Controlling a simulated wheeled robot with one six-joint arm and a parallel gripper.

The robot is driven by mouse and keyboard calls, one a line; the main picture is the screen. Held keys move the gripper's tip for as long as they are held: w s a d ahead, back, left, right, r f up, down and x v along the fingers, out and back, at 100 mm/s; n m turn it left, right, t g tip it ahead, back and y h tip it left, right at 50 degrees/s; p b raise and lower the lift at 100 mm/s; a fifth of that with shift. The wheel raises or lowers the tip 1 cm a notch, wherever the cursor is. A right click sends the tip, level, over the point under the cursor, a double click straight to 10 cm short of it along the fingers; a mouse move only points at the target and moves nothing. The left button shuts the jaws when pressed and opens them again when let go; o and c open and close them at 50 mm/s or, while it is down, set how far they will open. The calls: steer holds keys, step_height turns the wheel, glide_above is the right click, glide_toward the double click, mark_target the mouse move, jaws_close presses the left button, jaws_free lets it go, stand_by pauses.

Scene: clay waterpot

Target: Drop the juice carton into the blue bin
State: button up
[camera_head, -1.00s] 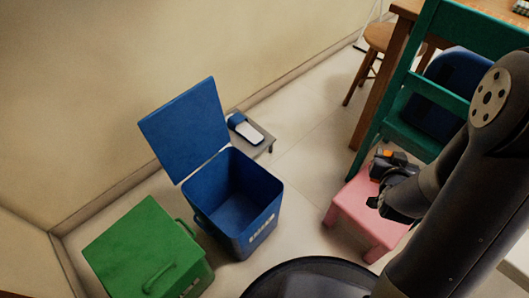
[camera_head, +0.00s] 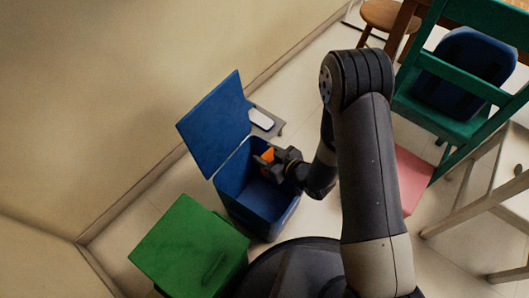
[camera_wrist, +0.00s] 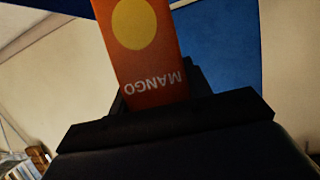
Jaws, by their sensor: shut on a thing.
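The blue bin (camera_head: 232,185) stands on the floor with its lid (camera_head: 217,122) raised and leaning back toward the wall. My gripper (camera_head: 272,162) is over the bin's open mouth, near its back right rim, shut on the orange juice carton (camera_head: 266,155). In the wrist view the carton (camera_wrist: 150,60) fills the upper middle, with a yellow disc and the upside-down word MANGO. Its lower end sits between the dark fingers. Blue surface (camera_wrist: 225,45) shows behind it. In the head view most of the carton is hidden by my gripper.
A green bin (camera_head: 190,250) with its lid shut stands left of the blue bin. A small low stand (camera_head: 277,124) with a white-topped item (camera_head: 261,119) is behind it. A pink stool (camera_head: 412,178) and a green chair (camera_head: 443,120) are to the right.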

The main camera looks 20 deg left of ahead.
steer(key=shift+s+a+f, duration=0.35)
steer(key=shift+f, duration=0.05)
steer(key=shift+f+b, duration=1.6)
steer(key=shift+f, duration=1.2)
steer(key=o, duration=1)
steer(key=shift+d, duration=0.1)
steer(key=p+v, duration=0.2)
steer(key=v, duration=0.8)
steer(key=shift+d+r+p, duration=0.25)
steer(key=shift+d+p, duration=0.05)
